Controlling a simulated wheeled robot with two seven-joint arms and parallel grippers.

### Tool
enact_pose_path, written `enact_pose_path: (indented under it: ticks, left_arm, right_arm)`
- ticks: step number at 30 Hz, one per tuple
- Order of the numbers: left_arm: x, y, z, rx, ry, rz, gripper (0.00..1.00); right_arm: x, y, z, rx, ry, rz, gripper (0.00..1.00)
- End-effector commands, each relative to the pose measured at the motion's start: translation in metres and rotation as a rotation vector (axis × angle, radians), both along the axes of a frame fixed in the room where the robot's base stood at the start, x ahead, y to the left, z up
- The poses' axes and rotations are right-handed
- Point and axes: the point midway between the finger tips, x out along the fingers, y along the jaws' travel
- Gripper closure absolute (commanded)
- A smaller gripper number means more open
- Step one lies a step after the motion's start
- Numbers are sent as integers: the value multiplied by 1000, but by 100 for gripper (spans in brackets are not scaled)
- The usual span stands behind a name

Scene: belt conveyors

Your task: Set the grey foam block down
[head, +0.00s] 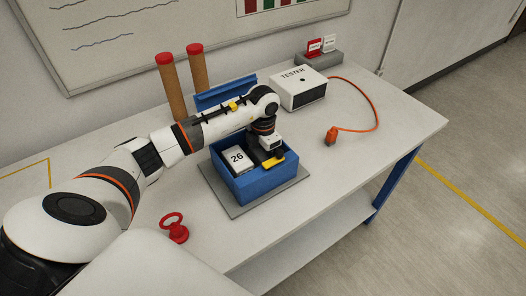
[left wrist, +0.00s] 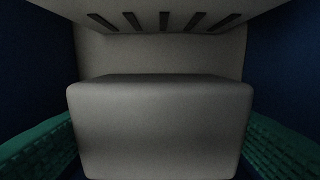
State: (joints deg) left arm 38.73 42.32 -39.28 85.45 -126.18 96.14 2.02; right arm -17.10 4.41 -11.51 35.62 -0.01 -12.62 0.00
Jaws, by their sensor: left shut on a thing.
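The grey foam block (left wrist: 160,130) fills the lower middle of the left wrist view, between the teal finger pads. My left gripper (head: 266,158) is shut on it and reaches down into the blue box (head: 266,187). In the head view the gripper and arm hide the block. Dark blue walls show on both sides in the left wrist view. Whether the block touches the box floor cannot be told. My right gripper is not in view.
A white item marked 26 (head: 237,159) is at the box's left, beside my gripper. The box stands on a grey mat (head: 240,213). Two red-capped tubes (head: 173,88), a white tester (head: 298,88), an orange cable (head: 375,105) and a red ring-topped object (head: 173,229) surround it.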

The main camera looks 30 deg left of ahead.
Motion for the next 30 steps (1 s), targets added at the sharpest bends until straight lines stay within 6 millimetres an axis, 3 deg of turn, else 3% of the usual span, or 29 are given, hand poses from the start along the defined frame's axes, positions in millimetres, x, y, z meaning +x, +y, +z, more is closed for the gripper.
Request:
enact_pose_path:
  ticks: [8,9,10,22,30]
  left_arm:
    - [0,0,-3,1,-1,0,45]
    - [1,0,-3,0,-2,0,20]
    - [1,0,-2,0,-2,0,15]
    - [1,0,5,1,-4,0,14]
    - [2,1,56,1,-8,-1,14]
  right_arm:
    - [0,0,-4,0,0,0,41]
    - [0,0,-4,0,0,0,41]
    - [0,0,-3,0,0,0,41]
    - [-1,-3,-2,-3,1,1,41]
    - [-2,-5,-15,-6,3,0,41]
